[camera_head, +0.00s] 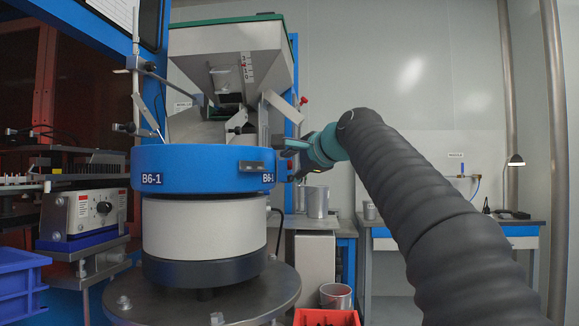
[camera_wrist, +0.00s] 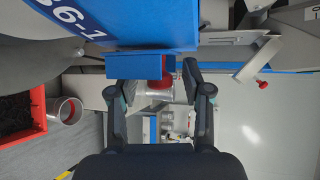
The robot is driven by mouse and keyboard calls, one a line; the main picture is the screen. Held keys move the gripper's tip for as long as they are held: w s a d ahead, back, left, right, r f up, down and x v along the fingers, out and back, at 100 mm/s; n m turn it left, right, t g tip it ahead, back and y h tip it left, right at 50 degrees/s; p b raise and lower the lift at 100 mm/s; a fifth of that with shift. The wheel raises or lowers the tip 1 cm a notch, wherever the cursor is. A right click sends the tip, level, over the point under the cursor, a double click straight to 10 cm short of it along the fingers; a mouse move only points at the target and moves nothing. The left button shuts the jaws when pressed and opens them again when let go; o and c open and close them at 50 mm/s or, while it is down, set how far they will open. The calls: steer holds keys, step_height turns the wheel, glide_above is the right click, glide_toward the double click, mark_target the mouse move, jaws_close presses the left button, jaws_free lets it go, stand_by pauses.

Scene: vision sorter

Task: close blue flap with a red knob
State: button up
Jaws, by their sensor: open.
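The blue flap (camera_wrist: 138,66) shows in the wrist view as a flat blue plate beside the larger blue ring marked B6-1. Its red knob (camera_wrist: 160,80) lies beyond the plate, between the fingers in the picture and partly hidden. My gripper (camera_wrist: 152,90) is open, with one dark finger on each side of the knob; I cannot tell whether either touches. In the head view my gripper (camera_head: 297,163) is at the right side of the blue ring (camera_head: 205,165), mostly hidden by the ring and my arm.
The white bowl base (camera_head: 205,228) stands on a round metal plate (camera_head: 240,298). A hopper (camera_head: 230,60) is above. Another red knob (camera_wrist: 263,84) sits on a metal lever to the right in the wrist view. A red crate (camera_wrist: 20,118) and metal cup (camera_wrist: 65,110) are at left.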

steer(key=v, duration=1.2)
